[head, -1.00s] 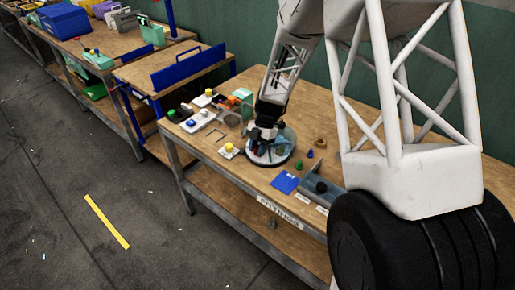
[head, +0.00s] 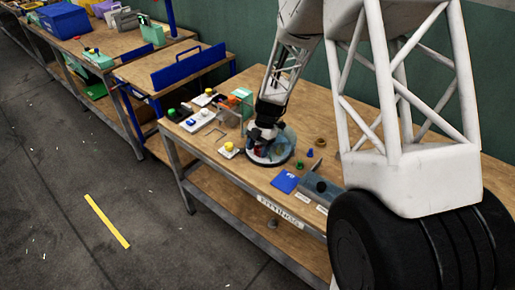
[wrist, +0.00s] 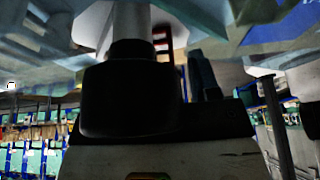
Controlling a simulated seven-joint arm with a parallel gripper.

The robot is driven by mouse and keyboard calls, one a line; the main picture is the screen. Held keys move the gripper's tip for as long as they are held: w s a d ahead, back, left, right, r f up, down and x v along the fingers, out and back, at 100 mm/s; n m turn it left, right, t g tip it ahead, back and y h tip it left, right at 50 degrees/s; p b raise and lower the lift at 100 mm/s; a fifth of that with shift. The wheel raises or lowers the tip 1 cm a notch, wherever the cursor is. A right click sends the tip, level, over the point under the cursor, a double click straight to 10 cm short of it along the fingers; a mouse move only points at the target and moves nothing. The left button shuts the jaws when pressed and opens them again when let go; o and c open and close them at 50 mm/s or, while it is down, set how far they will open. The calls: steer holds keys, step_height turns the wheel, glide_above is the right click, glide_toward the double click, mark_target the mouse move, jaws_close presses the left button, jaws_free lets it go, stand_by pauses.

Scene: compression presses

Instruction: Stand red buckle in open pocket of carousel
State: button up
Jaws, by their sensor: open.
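The carousel (head: 284,156) is a round unit with a dark base and a pale, see-through upper part, standing on the wooden bench. My gripper (head: 258,146) is down at its left side, with the arm covering part of it. A small red patch (head: 263,151) shows beside the fingers and may be the red buckle. The wrist view also shows a red piece (wrist: 162,38) past the dark gripper body, among blurred pale and blue surfaces. My gripper is open. I cannot tell whether the buckle stands in a pocket or touches the fingers.
A yellow-topped button box (head: 229,149) stands left of the carousel. A white control box (head: 200,118) and a clear-sided frame lie behind it. A blue card (head: 285,181), a grey tray (head: 320,188) and small green, blue and brown pieces lie to the right. Bare wood lies between.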

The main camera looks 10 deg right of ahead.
steer(key=v, duration=1.2)
steer(key=shift+r, duration=0.15)
stand_by(0.5)
steer(key=s+d+r+m+t+h, duration=0.1)
steer(key=s+d+r+m+t, duration=0.1)
steer(key=s+r+m, duration=0.7)
steer(key=s+d+r+m+t+h, duration=0.1)
steer(key=s+d+r+m, duration=0.1)
steer(key=s+r+m, duration=0.65)
steer(key=s+d+m+t+h, duration=0.1)
steer(key=s+m, duration=0.8)
steer(key=s, duration=1.3)
steer(key=shift+s+d+r+m+t, duration=0.25)
steer(key=shift+d+r+m+t, duration=0.15)
steer(key=shift+d+t, duration=0.65)
